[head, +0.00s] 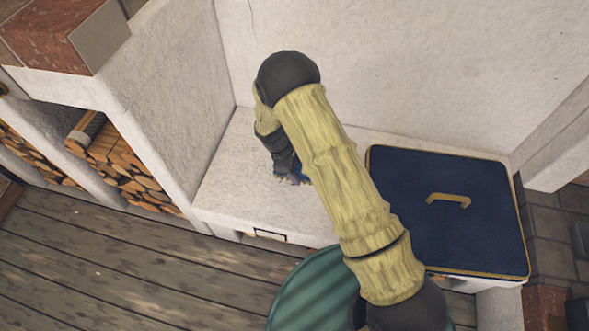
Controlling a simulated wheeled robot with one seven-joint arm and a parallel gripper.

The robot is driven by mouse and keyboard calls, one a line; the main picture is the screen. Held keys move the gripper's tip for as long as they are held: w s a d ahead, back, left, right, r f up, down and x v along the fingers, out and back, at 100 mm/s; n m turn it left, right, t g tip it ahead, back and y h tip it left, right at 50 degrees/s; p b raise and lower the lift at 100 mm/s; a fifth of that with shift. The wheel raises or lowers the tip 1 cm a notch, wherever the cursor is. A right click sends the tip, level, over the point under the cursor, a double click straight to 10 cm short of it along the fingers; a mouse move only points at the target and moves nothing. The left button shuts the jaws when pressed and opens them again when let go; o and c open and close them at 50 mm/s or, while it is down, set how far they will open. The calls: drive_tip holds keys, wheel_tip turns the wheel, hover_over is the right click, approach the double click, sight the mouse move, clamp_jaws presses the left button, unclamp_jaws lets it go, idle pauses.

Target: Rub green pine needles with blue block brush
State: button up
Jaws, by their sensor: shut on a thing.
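My gripper (289,176) points down at the white ledge, left of centre in the head view. It is shut on the blue block brush (302,177), of which only a small blue patch shows at the fingertips. My arm hides most of the brush and part of the ledge. The brush is low, close to the ledge surface; I cannot tell if it touches. No green pine needles can be made out.
The white ledge (235,185) has bare room left of my gripper. A dark blue panel with a gold handle (450,200) lies at right. A teal round object (315,290) stands in front. White walls enclose the ledge; cubbies with logs (130,170) are at left.

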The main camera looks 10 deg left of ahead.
drive_tip(key=shift+s+d, duration=0.2)
drive_tip(key=shift+d, duration=0.55)
drive_tip(key=shift+d, duration=0.1)
drive_tip(key=shift+s+d+p, duration=0.15)
drive_tip(key=shift+d+p, duration=0.5)
drive_tip(key=shift+d, duration=0.45)
drive_tip(key=shift+a, duration=0.1)
drive_tip(key=shift+w+a, duration=0.2)
drive_tip(key=shift+a, duration=0.95)
drive_tip(key=shift+w+a, duration=0.15)
drive_tip(key=shift+a, duration=1)
drive_tip(key=shift+w+a, duration=0.15)
drive_tip(key=shift+a, duration=0.85)
drive_tip(key=shift+w+a, duration=0.15)
drive_tip(key=shift+a, duration=1.05)
